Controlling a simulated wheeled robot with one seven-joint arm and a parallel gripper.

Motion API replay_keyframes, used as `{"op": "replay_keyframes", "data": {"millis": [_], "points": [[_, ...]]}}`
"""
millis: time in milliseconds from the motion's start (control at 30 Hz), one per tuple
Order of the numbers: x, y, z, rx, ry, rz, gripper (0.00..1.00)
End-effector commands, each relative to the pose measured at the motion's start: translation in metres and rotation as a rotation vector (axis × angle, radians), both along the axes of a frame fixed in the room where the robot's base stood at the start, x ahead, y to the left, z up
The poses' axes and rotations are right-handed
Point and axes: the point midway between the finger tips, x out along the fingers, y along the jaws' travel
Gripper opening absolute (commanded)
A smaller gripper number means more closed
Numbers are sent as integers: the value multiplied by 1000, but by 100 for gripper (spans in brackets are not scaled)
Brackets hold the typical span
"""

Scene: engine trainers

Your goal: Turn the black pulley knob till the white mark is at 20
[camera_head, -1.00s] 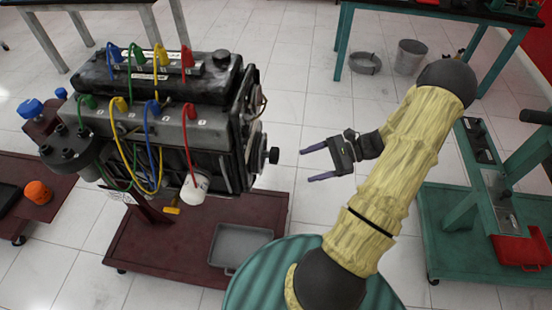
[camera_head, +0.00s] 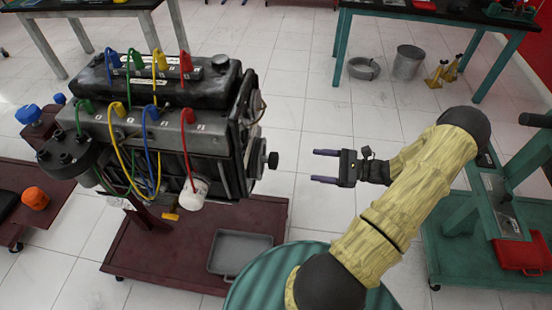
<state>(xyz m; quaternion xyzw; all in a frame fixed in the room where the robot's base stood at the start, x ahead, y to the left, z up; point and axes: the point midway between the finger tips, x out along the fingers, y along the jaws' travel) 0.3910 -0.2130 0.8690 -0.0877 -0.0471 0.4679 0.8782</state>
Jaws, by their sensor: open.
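The black pulley knob (camera_head: 272,160) sticks out from the right end of the engine (camera_head: 205,130), on the pulley side. The white mark and the number scale are too small to make out from here. My gripper (camera_head: 325,166) is open and empty, to the right of the knob and roughly level with it in the picture. Its two fingers point left toward the knob, with a clear gap between fingertips and knob.
The engine stands on a dark red wheeled base (camera_head: 150,250) holding a grey tray (camera_head: 238,252). A green stand (camera_head: 490,235) with a red tray (camera_head: 522,252) is at the right. A bucket (camera_head: 408,62) stands at the back. White floor is free around my gripper.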

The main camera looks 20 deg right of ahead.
Motion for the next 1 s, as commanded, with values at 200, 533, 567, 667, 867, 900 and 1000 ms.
{"op": "replay_keyframes", "data": {"millis": [200,533,567,667,867,900,1000], "points": [[23,35,2,3,-1,7,70],[54,82,2,3,0,3,70],[57,86,2,3,0,2,70],[66,99,2,3,1,1,70],[76,114,1,0,0,0,70],[77,115,0,0,0,-1,70],[77,115,0,0,0,-1,70]]}}
